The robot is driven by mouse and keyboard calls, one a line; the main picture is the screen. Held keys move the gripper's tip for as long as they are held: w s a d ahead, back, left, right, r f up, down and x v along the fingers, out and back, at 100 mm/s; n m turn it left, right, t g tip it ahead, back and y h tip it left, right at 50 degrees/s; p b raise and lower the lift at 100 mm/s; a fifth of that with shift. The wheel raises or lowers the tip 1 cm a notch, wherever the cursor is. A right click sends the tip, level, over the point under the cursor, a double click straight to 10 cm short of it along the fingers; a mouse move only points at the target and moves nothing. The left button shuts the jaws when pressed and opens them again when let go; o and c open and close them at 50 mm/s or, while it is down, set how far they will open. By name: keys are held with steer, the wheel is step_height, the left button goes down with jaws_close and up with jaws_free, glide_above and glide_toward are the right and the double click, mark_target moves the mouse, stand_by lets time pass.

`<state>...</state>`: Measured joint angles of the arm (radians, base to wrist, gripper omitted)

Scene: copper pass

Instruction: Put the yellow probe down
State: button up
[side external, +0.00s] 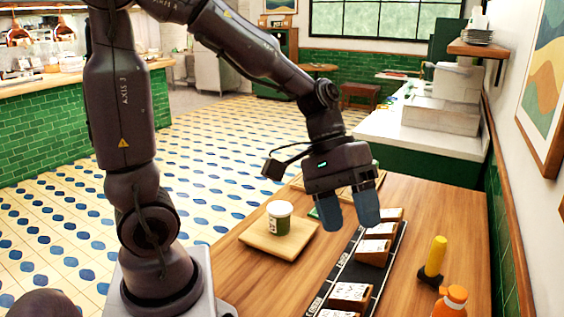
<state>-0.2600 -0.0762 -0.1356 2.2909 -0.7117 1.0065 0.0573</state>
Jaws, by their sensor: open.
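The yellow probe (435,257) stands at the right side of the wooden table, leaning slightly, with a dark part at its lower end. I cannot tell whether that dark part is its tip or a holder. My gripper (350,222) is open, with its two blue fingers pointing down over the table. It is to the left of the probe and apart from it. Nothing shows between the fingers.
A black strip (345,272) with several small brown label-topped blocks runs along the table between gripper and probe. An orange-capped bottle (452,302) stands just in front of the probe. A white-and-green tub (279,217) sits on a wooden board (258,243) at left.

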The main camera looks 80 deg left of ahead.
steer(key=s+a+r+m+t+y, duration=0.4)
steer(key=s+a+r+m+y, duration=0.1)
steer(key=s, duration=0.3)
steer(key=shift+a+r+m+y, duration=0.3)
steer(key=shift+a+r+y, duration=0.2)
steer(key=shift+r+y, duration=0.15)
